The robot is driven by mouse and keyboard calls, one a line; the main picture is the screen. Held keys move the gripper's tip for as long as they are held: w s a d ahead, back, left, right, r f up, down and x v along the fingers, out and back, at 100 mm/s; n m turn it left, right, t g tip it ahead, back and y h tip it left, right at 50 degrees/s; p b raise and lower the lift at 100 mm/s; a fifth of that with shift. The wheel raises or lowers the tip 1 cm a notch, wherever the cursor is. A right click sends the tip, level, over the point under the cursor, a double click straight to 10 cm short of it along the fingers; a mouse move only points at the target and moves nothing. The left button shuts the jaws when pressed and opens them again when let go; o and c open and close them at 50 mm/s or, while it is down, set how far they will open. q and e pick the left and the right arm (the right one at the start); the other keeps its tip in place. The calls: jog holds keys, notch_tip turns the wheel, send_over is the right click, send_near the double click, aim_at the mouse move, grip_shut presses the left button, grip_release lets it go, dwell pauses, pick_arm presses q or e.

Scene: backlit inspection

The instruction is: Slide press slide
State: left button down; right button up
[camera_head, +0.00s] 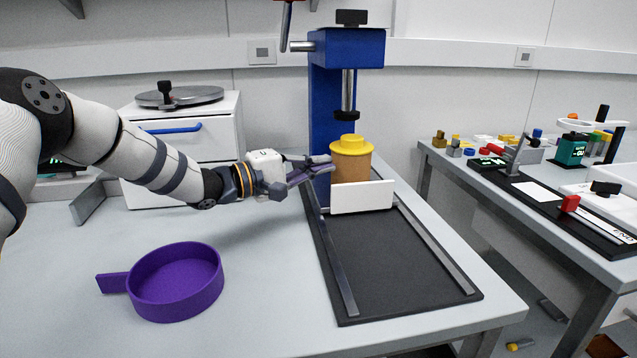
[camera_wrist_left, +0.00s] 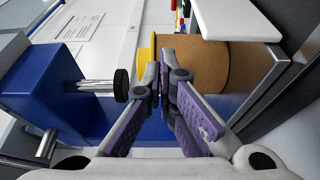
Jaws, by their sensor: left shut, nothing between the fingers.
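A blue press (camera_head: 322,95) stands at the back of a black base with two metal rails (camera_head: 390,265). Its dark ram (camera_head: 347,112) hangs above a brown cork-like cylinder with a yellow stepped lid (camera_head: 351,147). A white upright plate (camera_head: 362,197) stands across the rails in front of the cylinder. My left gripper (camera_head: 322,165) is shut and empty, just left of the cylinder near the press column. In the left wrist view, the fingertips (camera_wrist_left: 164,78) overlap the lid and cylinder (camera_wrist_left: 235,66); I cannot tell if they touch. My right gripper is not in view.
A purple round pan (camera_head: 178,285) lies front left on the table. A white drawer cabinet (camera_head: 195,140) stands behind my left arm. A second table at right holds blocks and devices. The rails in front of the white plate are clear.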

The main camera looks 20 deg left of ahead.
pick_arm(q)
notch_tip(320, 180, up, 5)
jog(key=s+a+f, duration=0.1)
jog(key=a+f, duration=0.1)
jog(key=s+a+f, duration=0.2)
jog(key=a+f, duration=0.1)
jog(key=s+a+f, duration=0.2)
jog(key=f, duration=0.1)
jog(key=shift+a+f, duration=0.25)
jog(key=shift+w+f, duration=0.1)
jog(key=shift+w, duration=0.05)
jog(key=b+x, duration=0.1)
jog(key=x, duration=0.8)
jog(key=shift+d+f, duration=0.1)
jog(key=shift+f, duration=0.1)
jog(key=shift+s+d+r+p, duration=0.4)
jog(key=shift+s+d, duration=0.15)
jog(key=shift+s, duration=0.05)
jog(key=shift+s+d+r+p, duration=0.35)
jog(key=shift+s+d, duration=0.2)
jog(key=shift+s+d+f, duration=0.2)
jog(key=shift+s+f, duration=0.1)
jog(key=shift+s, duration=0.05)
jog(key=shift+f, duration=0.15)
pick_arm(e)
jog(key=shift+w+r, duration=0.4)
